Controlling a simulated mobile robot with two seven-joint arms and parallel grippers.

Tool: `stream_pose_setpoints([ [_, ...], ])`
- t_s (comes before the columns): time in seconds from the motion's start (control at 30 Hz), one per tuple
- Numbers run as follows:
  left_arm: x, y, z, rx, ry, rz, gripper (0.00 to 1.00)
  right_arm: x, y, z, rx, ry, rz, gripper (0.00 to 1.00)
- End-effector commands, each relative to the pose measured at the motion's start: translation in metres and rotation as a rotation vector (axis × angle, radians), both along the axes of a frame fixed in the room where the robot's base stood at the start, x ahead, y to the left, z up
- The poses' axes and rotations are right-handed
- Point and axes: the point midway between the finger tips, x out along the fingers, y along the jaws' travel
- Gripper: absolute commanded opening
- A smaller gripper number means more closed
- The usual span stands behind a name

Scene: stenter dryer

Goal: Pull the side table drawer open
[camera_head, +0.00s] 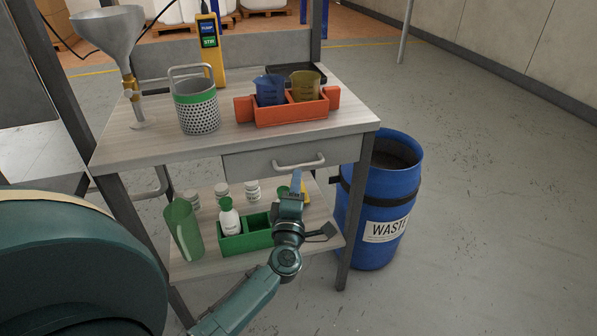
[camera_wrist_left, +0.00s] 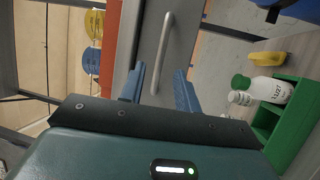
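The side table (camera_head: 120,148) has a grey drawer (camera_head: 245,166) under the right part of its top, and the drawer looks shut. A pale bar handle (camera_head: 299,164) sits on the drawer front. My left gripper (camera_head: 296,177) is just in front of and below the handle. In the left wrist view, its blue fingers (camera_wrist_left: 158,84) are spread apart, with the lower end of the handle (camera_wrist_left: 163,50) lying between them. Whether they touch the handle I cannot tell. My right gripper is not in view.
On the tabletop are a funnel stand (camera_head: 128,75), a perforated metal basket (camera_head: 197,108), a yellow meter (camera_head: 211,50) and an orange caddy (camera_head: 285,112) with two beakers. The lower shelf holds a green caddy (camera_head: 245,241) and bottles. A blue waste drum (camera_head: 373,200) stands right of the table.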

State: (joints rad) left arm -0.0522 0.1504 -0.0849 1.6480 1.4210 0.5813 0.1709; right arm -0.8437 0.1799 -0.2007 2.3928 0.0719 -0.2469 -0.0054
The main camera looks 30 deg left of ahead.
Motion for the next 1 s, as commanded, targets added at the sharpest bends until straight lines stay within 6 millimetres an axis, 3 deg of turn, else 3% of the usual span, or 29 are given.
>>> stream_pose_setpoints([
  [0.1,0.020,0.010,0.004,0.003,-0.002,-0.001,0.32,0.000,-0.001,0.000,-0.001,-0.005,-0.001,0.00],
  [0.3,0.039,0.020,0.007,0.002,0.000,-0.001,0.32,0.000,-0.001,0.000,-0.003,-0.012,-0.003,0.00],
  [0.67,0.043,0.022,0.008,0.002,0.001,-0.002,0.32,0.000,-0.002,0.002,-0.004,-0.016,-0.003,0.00],
  [1.0,0.043,0.021,0.008,0.002,0.001,-0.002,0.05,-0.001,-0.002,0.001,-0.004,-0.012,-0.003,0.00],
])
